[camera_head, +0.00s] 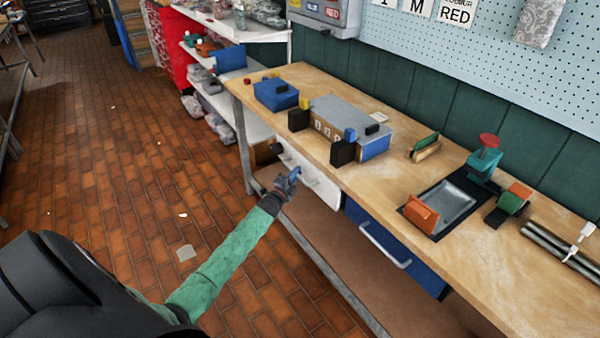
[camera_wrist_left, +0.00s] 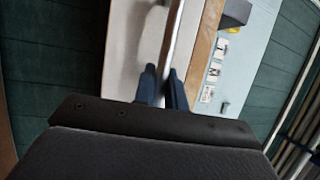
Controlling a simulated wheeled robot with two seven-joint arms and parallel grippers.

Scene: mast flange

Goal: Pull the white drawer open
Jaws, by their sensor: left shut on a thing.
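The white drawer (camera_head: 312,184) sits under the wooden workbench top, left of the blue drawer. Its white front also shows in the left wrist view (camera_wrist_left: 130,45), with a pale bar handle (camera_wrist_left: 172,45) across it. My left gripper (camera_head: 291,178) is at the drawer front, and in the left wrist view its two dark blue fingers (camera_wrist_left: 161,88) stand on either side of the handle, shut on it. The fingers hide part of the handle in the head view. I cannot tell how far the drawer stands out. My right gripper is not in view.
The blue drawer (camera_head: 395,246) with a metal handle is to the right. The workbench (camera_head: 330,90) carries a grey-blue machine (camera_head: 345,122), a blue box (camera_head: 276,94) and a metal tray (camera_head: 445,205). A bench leg (camera_head: 243,140) stands at the left. Brick floor (camera_head: 130,150) is open to the left.

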